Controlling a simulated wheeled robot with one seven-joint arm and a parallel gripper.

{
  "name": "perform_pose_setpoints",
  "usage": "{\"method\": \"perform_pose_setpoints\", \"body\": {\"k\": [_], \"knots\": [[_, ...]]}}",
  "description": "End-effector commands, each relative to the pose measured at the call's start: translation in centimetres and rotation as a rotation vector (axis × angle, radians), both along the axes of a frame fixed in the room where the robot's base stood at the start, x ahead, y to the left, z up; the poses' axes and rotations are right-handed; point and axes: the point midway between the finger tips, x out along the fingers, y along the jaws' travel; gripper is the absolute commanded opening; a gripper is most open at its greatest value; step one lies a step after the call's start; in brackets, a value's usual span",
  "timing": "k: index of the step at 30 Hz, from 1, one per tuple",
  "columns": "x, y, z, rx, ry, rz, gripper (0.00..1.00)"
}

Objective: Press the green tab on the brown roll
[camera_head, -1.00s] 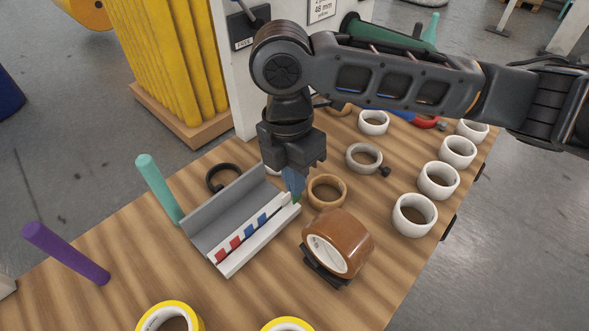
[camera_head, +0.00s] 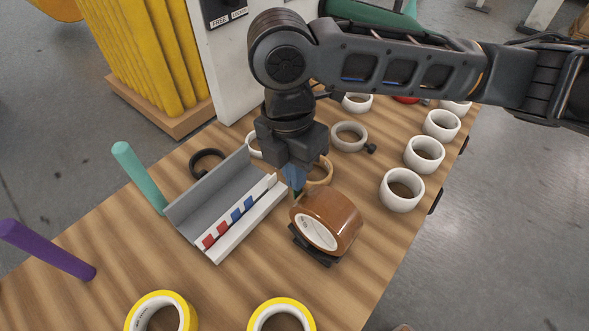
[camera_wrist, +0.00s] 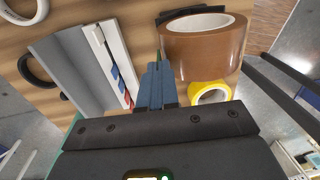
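The brown roll (camera_head: 338,217) lies tilted on a small black holder (camera_head: 318,250) on the wooden table. In the wrist view the brown roll (camera_wrist: 205,45) is to the right of my fingers. My gripper (camera_head: 296,184) points down just behind and left of the roll in the head view. Its blue fingers (camera_wrist: 156,72) lie together and look shut, with nothing seen between them. A thin green sliver (camera_wrist: 158,56), perhaps the green tab, shows just beyond the fingertips beside the roll. The fingers hide part of it, and I cannot tell whether they touch it.
A grey trough (camera_head: 215,192) with a white strip of red and blue marks stands left of my gripper. White rolls (camera_head: 402,190) line the right edge. Yellow rolls (camera_head: 281,317) lie in front. A teal peg (camera_head: 140,178) stands left.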

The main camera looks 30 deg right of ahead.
Motion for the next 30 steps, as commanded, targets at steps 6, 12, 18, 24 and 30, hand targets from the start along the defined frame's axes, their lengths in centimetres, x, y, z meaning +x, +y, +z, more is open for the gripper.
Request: {"method": "perform_pose_setpoints", "body": {"k": [6, 12, 18, 24, 30], "knots": [[0.01, 0.0, 0.0, 0.0, 0.0, 0.0, 0.0], [-0.08, -0.03, -0.05, 0.0, 0.0, 0.0, 0.0], [-0.31, -0.11, -0.17, 0.0, 0.0, 0.0, 0.0], [-0.56, -0.19, -0.28, 0.0, 0.0, 0.0, 0.0], [-0.59, -0.19, -0.29, 0.0, 0.001, 0.001, 0.0]]}}
